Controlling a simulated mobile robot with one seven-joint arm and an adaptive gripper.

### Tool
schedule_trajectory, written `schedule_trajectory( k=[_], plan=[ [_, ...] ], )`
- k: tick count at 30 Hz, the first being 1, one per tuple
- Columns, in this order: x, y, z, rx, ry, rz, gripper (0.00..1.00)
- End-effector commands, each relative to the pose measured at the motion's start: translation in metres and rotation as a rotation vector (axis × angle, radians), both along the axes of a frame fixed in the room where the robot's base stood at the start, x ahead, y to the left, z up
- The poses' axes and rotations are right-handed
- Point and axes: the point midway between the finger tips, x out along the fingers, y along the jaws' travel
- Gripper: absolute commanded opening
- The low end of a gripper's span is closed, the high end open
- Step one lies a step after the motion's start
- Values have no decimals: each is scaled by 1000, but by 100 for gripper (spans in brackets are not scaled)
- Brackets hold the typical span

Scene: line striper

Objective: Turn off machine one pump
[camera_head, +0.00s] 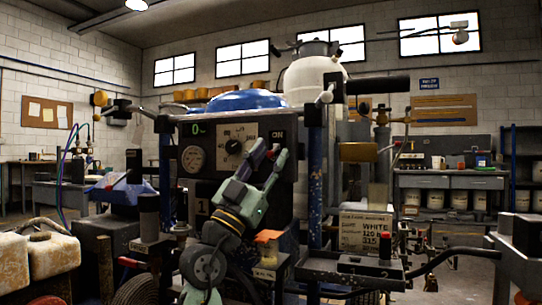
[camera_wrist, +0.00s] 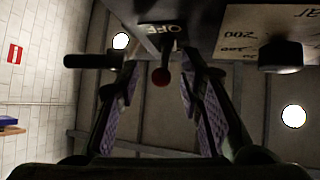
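The line striper stands in the middle of the head view, with a dark control panel (camera_head: 208,158) marked with a 1 lower down. An ON label (camera_head: 277,136) shows at the panel's upper right. My gripper (camera_head: 269,155) is in front of the panel just below that label, fingers pointing up and toward it. In the wrist view an OFF label (camera_wrist: 162,29) shows, and a short switch lever with a red tip (camera_wrist: 160,77) sticks out below it. The lever is between my two purple-padded fingers (camera_wrist: 158,95), which stand apart with gaps on both sides. My fingers mostly hide the switch in the head view.
A round gauge (camera_head: 193,159) and a dial plate with a black knob (camera_head: 233,146) are left of my gripper. The knob (camera_wrist: 280,55) shows at right in the wrist view. A blue post (camera_head: 316,180) stands close on the right. White jerrycans (camera_head: 50,255) are at far left.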

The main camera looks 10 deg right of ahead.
Motion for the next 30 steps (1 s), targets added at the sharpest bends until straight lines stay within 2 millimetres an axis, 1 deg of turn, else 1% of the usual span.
schedule_trajectory(
  k=[9, 15, 21, 30],
  plan=[
    [-24, 35, -50, -2, 4, 2, 34],
    [-38, 52, -75, 0, 3, 0, 34],
    [-44, 59, -84, 1, 1, 0, 34],
    [-44, 60, -84, 0, 0, 3, 34]
  ],
)
